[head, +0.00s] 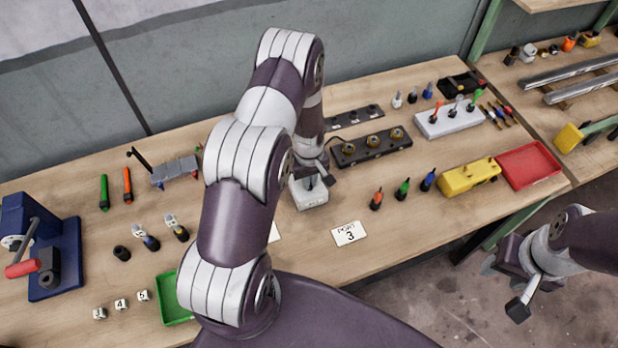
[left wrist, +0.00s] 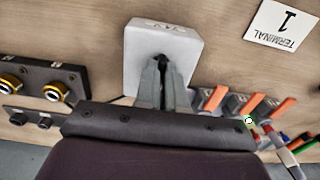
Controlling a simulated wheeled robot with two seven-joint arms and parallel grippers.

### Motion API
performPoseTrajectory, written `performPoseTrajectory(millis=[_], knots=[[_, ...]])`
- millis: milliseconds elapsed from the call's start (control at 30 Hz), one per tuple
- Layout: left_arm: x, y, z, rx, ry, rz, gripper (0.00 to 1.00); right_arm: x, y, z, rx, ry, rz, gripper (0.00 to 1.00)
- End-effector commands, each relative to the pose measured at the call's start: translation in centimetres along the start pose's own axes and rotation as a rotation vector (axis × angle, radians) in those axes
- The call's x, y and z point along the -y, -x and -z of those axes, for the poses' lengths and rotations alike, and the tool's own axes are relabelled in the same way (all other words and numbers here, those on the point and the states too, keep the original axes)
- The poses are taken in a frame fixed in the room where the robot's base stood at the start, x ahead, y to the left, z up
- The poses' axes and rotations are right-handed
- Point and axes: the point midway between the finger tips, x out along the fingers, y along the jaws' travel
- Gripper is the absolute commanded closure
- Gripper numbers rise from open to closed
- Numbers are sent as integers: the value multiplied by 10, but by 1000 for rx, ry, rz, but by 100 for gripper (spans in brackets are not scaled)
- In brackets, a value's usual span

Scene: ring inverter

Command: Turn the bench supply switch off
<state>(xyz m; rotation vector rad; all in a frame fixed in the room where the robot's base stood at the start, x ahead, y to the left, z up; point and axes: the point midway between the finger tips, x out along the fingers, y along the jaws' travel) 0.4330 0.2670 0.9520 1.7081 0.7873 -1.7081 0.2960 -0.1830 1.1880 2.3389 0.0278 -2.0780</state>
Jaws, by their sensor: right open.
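A small white box (head: 310,199), which looks like the bench supply switch, stands in the middle of the bench. It also shows in the left wrist view (left wrist: 185,40), with dark lettering on one face that I cannot read. My left gripper (head: 318,183) is right at the box, its fingers reaching down to its top. In the left wrist view its fingertips (left wrist: 163,64) are close together at a small dark part of the box, probably the lever. The fingers hide most of that part, so its tilt is unclear. My right gripper (head: 504,289) is open and empty, off the bench's front edge.
A black strip with brass sockets (head: 371,148) lies just behind the box. A white block with coloured levers (head: 449,121) is further right. Red, green and blue-tipped pieces (head: 403,190), a yellow tool (head: 468,177) and a red tray (head: 528,165) stand right. A card (head: 349,234) lies in front.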

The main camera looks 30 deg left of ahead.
Motion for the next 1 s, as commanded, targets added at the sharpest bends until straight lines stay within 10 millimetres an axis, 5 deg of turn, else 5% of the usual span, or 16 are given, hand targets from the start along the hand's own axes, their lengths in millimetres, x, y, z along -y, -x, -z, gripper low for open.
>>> performPoseTrajectory(millis=[467, 1000], knots=[[0, -1, 0, 0, 74, 0, 100, 0, -5, -1, 0, 0, 0, 53], [0, -1, 1, -1, 538, -1, 100, 0, -26, -3, 0, 0, 0, 53]])
